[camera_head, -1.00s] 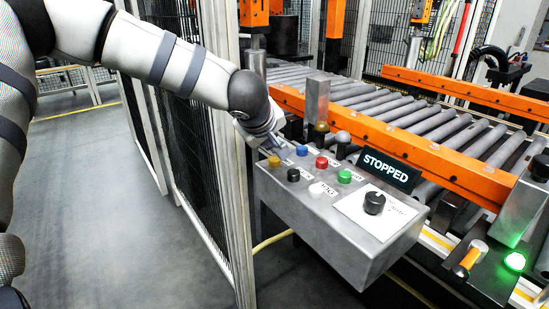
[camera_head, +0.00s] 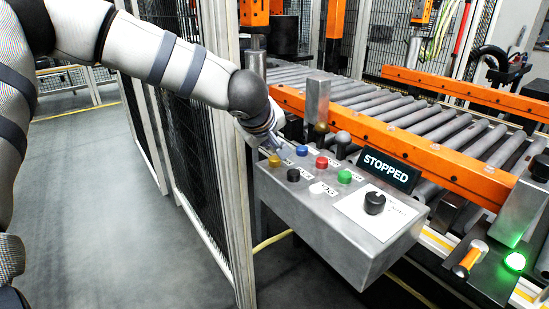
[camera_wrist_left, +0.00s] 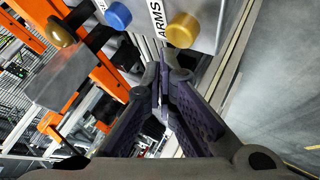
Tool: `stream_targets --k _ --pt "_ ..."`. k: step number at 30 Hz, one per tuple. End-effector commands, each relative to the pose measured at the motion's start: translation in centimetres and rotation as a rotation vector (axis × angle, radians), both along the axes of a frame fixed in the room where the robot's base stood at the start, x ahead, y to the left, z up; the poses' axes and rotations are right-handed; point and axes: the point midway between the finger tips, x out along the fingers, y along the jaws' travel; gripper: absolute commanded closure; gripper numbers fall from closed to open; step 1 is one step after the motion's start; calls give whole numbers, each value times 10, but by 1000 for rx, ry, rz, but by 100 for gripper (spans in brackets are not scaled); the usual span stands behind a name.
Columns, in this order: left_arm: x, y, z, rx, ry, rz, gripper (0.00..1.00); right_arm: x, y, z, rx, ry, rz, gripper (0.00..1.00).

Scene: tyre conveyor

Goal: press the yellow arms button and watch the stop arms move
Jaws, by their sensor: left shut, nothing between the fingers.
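The yellow arms button (camera_head: 274,160) is at the far left of the grey control box (camera_head: 345,245). In the left wrist view the yellow button (camera_wrist_left: 183,30) stands beside a label reading ARMS, just beyond my fingertips. My left gripper (camera_head: 277,148) is shut and empty, just above and behind the button in the head view. In the left wrist view its fingertips (camera_wrist_left: 164,68) meet below the button, with a small gap to it. I cannot pick out the stop arms for sure. My right gripper is not in view.
Blue (camera_head: 302,150), red (camera_head: 322,162), green (camera_head: 344,176), black (camera_head: 293,175) and white (camera_head: 317,188) buttons sit close by. A black knob (camera_head: 375,203) and a STOPPED display (camera_head: 390,170) are to the right. The roller conveyor (camera_head: 420,120) lies behind; a mesh fence (camera_head: 195,150) stands left.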

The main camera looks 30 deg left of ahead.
Motion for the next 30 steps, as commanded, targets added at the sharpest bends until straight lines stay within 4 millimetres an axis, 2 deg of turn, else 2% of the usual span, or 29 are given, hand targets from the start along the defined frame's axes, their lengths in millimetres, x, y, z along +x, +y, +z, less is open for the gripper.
stream_targets --k 30 --pt "0 0 -13 1 0 -1 100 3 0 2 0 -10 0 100"
